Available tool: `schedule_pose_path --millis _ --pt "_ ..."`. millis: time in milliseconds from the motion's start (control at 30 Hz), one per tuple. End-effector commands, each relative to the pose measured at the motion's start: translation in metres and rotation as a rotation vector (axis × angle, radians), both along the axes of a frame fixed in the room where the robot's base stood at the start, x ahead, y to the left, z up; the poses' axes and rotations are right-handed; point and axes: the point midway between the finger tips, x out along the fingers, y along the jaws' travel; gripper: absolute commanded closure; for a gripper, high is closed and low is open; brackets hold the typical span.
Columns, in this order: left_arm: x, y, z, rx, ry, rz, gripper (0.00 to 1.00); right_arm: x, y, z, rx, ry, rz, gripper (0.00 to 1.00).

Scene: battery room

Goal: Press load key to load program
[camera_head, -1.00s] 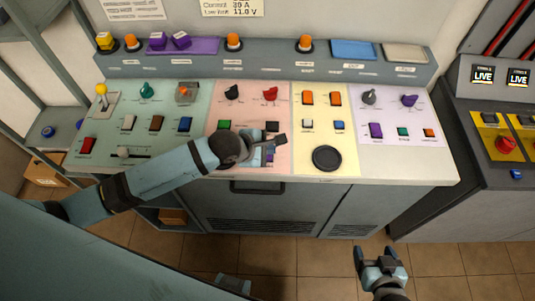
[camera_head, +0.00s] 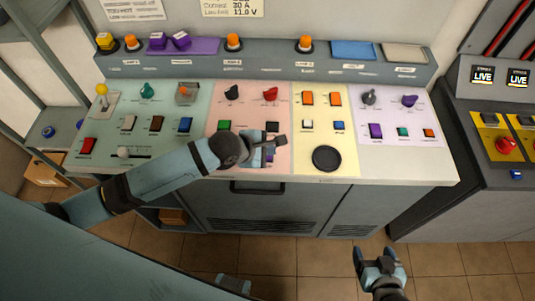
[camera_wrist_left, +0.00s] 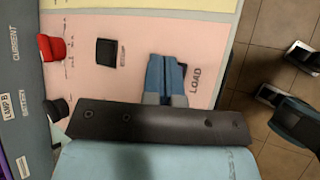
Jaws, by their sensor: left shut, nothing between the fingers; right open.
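The pink panel section (camera_head: 281,117) is in the middle of the console. Its printed LOAD label (camera_wrist_left: 195,80) shows in the left wrist view. My left gripper (camera_head: 268,156) is over the lower part of this section, with its shut fingers (camera_wrist_left: 166,78) pointing at the panel just beside the label. Whatever lies under the fingertips is hidden, so I cannot tell whether they touch a key. A black key (camera_wrist_left: 106,52) and a red knob (camera_wrist_left: 50,48) are uncovered on the same section. My right gripper (camera_head: 378,256) is open and empty in front of the console.
A green key (camera_head: 225,125) sits close to my left wrist. The yellow section to the right carries a large round black button (camera_head: 327,158). A raised back ledge (camera_head: 270,70) holds orange buttons. A grey cabinet (camera_head: 495,185) stands at the right. The floor in front is clear.

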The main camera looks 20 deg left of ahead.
Motion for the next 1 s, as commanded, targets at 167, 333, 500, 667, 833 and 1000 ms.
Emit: schedule_pose_path --millis 167,333,500,667,833,1000 --pt "-0.001 0.0 -0.005 -0.001 0.003 0.002 1.0 0.001 0.0 0.007 0.001 -0.003 0.0 0.24" --pt "0.0 0.0 -0.006 0.0 0.001 0.001 1.0 0.001 0.0 0.009 0.002 -0.007 0.0 0.24" --pt "0.0 0.0 -0.007 0.0 0.002 0.001 1.0 0.001 0.0 0.009 0.002 -0.007 0.0 0.24" --pt "0.0 0.0 -0.008 0.0 0.002 0.001 1.0 0.001 0.0 0.008 0.002 -0.006 0.0 0.24" --pt "0.0 0.0 -0.01 0.0 0.002 0.001 1.0 0.0 0.0 0.007 0.0 -0.002 -0.001 0.24" --pt "0.0 0.0 -0.012 0.0 0.002 0.001 1.0 0.0 0.0 0.007 0.0 -0.001 -0.001 0.24"
